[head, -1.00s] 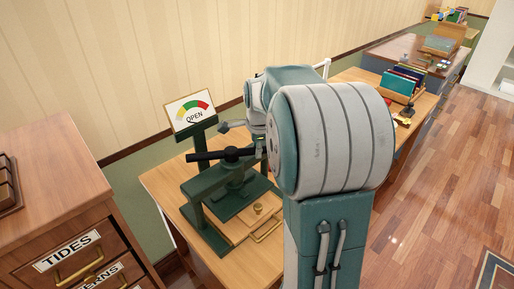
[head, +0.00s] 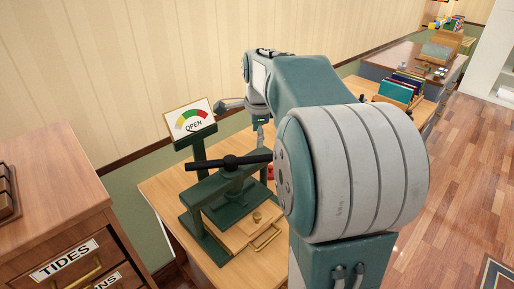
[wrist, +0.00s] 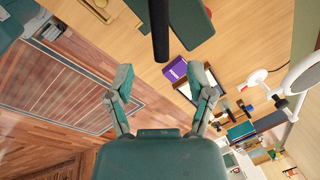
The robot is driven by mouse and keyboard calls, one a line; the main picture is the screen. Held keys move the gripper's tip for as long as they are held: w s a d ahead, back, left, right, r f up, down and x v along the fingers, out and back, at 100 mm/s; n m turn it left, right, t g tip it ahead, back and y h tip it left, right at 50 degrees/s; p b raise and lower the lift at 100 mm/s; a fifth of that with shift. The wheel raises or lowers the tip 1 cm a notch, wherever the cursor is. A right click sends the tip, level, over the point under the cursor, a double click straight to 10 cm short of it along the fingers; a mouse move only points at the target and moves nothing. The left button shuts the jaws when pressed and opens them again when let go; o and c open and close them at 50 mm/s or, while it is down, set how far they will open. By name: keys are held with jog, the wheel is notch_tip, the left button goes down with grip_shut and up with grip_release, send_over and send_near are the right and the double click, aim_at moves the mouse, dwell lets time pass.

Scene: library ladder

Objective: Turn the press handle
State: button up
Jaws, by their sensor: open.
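The press handle (head: 228,162) is a black crossbar on top of the dark green press (head: 204,187), in the head view. It lies roughly level, with its right end beside my arm. The bar also shows in the wrist view (wrist: 160,30), entering from the top centre. My gripper (wrist: 162,84) is open and empty in the wrist view, with its two green fingers spread. The bar's end lies ahead of the gap between the fingertips and appears apart from both. In the head view I cannot make out the fingers clearly.
The press stands on a wooden table (head: 160,186) against the wall. A wooden board with a brass pull (head: 265,238) sits at its base. A drawer cabinet (head: 60,190) stands at left. Books (head: 397,91) and a purple box (wrist: 175,69) lie farther along the table. Floor at right is clear.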

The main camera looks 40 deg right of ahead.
jog(key=r, duration=0.2)
jog(key=shift+s+a+r, duration=0.15)
jog(key=shift+s+r, duration=0.1)
jog(key=shift+r, duration=0.1)
dwell(0.5)
